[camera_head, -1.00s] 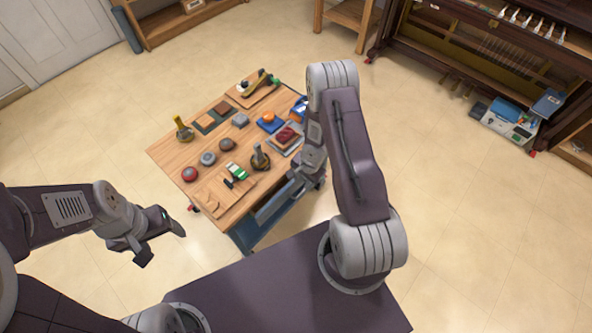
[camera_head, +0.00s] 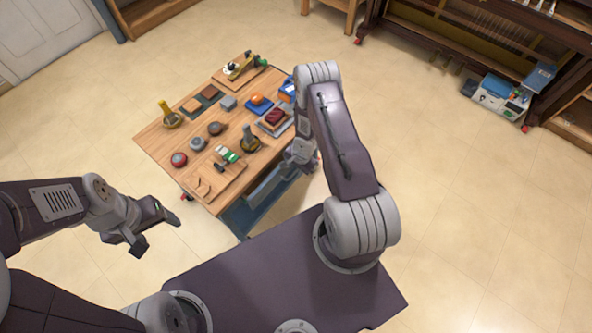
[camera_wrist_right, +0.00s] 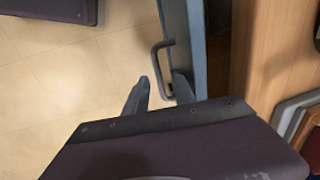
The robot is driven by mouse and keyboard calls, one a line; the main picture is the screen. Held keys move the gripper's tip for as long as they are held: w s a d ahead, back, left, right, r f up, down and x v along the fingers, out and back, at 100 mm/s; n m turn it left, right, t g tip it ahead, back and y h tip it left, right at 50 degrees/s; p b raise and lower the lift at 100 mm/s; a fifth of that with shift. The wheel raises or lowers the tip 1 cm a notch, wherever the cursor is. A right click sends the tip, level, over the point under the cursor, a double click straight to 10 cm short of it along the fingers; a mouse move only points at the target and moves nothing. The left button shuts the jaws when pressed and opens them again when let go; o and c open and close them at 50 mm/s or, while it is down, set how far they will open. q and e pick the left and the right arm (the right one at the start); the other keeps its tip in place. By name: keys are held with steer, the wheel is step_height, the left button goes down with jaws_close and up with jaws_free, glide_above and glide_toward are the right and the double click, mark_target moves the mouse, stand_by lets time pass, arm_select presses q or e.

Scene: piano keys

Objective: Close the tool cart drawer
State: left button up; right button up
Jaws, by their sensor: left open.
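The wooden-topped tool cart (camera_head: 150,142) stands ahead of me. Its blue-grey drawer (camera_head: 240,215) sticks out from the near side, partly hidden behind my right arm. In the right wrist view the drawer front (camera_wrist_right: 183,35) is a blue-grey panel with a grey bar handle (camera_wrist_right: 156,62). My right gripper (camera_wrist_right: 160,92) has its fingers apart and holds nothing. Its fingertips are close to the handle's lower end; I cannot tell whether they touch it. My left gripper (camera_head: 157,230) is open and empty, left of the cart and away from it.
Several tools, round tins and blocks lie on the cart top. An upright piano with its front open (camera_head: 470,50) stands at the back right, with a blue and white box (camera_head: 500,98) on the floor. Tiled floor is clear to the right of the cart.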

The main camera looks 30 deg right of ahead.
jaws_close()
stand_by(1.4)
